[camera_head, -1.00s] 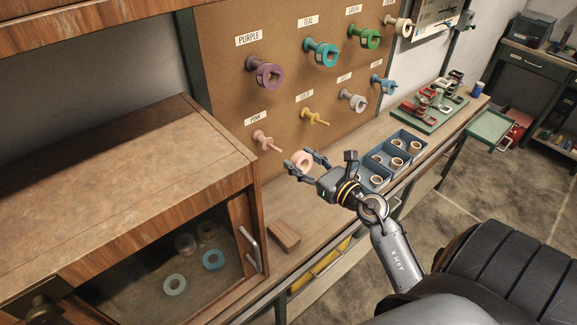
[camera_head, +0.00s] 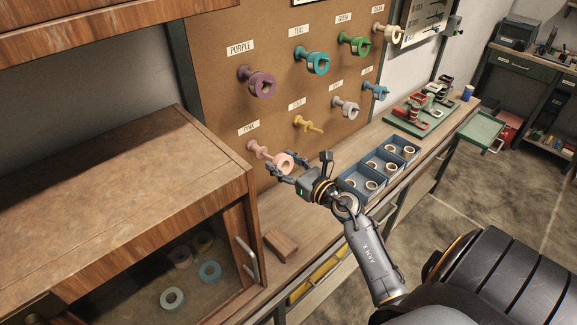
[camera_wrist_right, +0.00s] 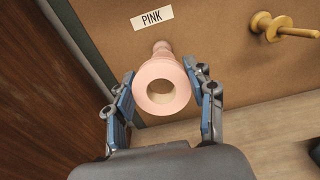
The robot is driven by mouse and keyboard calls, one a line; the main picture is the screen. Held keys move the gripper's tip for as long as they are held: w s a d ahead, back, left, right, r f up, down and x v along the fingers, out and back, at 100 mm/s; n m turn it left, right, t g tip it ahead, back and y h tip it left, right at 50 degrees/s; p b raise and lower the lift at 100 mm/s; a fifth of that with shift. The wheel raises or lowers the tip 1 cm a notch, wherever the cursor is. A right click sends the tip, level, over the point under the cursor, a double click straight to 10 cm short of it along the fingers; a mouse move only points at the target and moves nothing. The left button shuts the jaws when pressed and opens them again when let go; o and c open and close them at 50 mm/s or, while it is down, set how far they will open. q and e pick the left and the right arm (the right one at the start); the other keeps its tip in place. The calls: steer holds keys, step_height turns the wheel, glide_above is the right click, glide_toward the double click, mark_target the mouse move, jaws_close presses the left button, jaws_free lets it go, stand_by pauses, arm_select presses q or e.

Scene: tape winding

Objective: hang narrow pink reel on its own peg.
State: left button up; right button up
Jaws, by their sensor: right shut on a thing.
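The narrow pink reel (camera_head: 284,163) is between the fingers of my right gripper (camera_head: 283,173), which is shut on it. The pink peg (camera_head: 259,151) sticks out from the board under the PINK label (camera_head: 250,128). In the right wrist view the reel (camera_wrist_right: 162,84) faces me with its hole showing, in front of the peg (camera_wrist_right: 161,48), and the fingers (camera_wrist_right: 161,108) stand on either side of it. The reel is lined up with the peg's outer end; I cannot tell whether the tip is in the hole. My left gripper is out of view.
The yellow peg (camera_head: 308,125) to the right is bare. Purple (camera_head: 261,83), teal (camera_head: 315,62) and other reels hang on nearby pegs. A wooden cabinet (camera_head: 120,190) with loose reels stands left. A wooden block (camera_head: 281,244) and blue bins (camera_head: 362,197) are on the bench.

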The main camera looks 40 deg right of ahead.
mark_target(268, 156)
steer(key=shift+w+a+f+b, duration=0.1)
steer(key=shift+w+f+b, duration=0.15)
steer(key=shift+w, duration=0.45)
steer(key=shift+w+f+b, duration=0.1)
steer(key=shift+w+b, duration=0.1)
steer(key=shift+w, duration=0.45)
steer(key=shift+w+a+f+b, duration=0.1)
steer(key=shift+w+f+b, duration=0.15)
steer(key=shift+w, duration=0.45)
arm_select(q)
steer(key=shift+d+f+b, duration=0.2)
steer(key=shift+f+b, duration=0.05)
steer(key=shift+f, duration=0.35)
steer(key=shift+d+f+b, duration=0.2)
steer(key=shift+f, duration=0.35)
arm_select(e)
steer(key=shift+w+f, duration=0.2)
steer(key=shift+w, duration=0.45)
steer(key=shift+w+f, duration=0.15)
steer(key=shift+w, duration=0.5)
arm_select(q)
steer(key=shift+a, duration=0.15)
arm_select(e)
steer(key=shift+a, duration=0.1)
steer(key=o, duration=1.2)
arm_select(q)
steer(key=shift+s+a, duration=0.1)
arm_select(e)
steer(key=shift+s, duration=0.1)
